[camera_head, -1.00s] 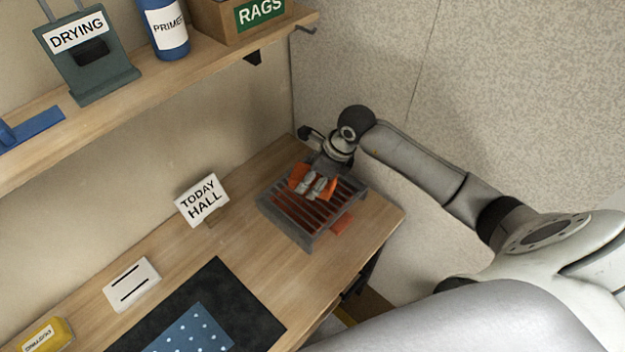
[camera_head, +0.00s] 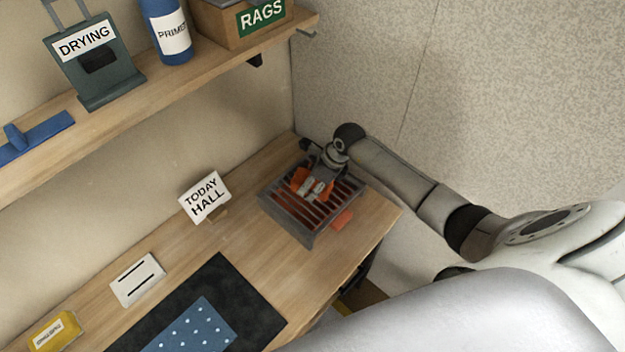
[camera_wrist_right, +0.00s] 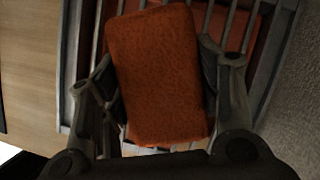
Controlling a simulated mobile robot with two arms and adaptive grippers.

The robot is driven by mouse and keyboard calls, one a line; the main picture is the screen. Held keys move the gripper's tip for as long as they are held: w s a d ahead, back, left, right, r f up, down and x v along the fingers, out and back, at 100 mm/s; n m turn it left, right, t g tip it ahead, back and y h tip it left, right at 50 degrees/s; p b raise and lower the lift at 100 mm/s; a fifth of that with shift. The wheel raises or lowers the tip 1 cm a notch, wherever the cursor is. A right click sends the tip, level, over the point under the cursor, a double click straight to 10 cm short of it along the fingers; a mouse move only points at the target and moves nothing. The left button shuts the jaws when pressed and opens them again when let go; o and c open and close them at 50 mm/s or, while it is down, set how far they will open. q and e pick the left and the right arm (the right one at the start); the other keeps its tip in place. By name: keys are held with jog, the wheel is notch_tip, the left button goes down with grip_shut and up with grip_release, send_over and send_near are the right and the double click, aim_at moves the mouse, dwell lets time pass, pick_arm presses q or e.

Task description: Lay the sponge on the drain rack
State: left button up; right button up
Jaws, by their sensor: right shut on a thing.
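The orange-red sponge (camera_wrist_right: 155,72) is held between the fingers of my right gripper (camera_head: 316,190). It also shows in the head view (camera_head: 298,178), partly covered by the fingers. My right gripper is shut on it, over the far part of the drain rack (camera_head: 288,222). The rack is a grey slatted frame on the bench, with red-orange showing below its bars. In the right wrist view the rack's bars (camera_wrist_right: 235,28) lie behind the sponge. I cannot tell whether the sponge touches the bars. My left gripper is out of view.
A "TODAY HALL" sign (camera_head: 205,196) stands left of the rack. A white card (camera_head: 137,279), a yellow block (camera_head: 55,331) and a dark mat (camera_head: 250,300) with a blue dotted sheet (camera_head: 193,328) lie nearer. The shelf (camera_head: 210,72) overhangs at upper left; the wall is behind the rack.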

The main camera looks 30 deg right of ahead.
jog(key=shift+f, duration=0.15)
jog(key=o, duration=1.1)
jog(key=shift+c, duration=0.2)
jog(key=shift+r, duration=0.3)
jog(key=shift+d+r, duration=0.15)
jog(key=shift+r, duration=0.05)
jog(key=b+v, duration=0.3)
jog(key=v, duration=0.7)
jog(key=shift+s+d+r, duration=0.1)
jog(key=shift+s+r, duration=0.05)
jog(key=shift+r, duration=0.05)
jog(key=shift+s+r, duration=0.15)
jog(key=shift+r, duration=0.3)
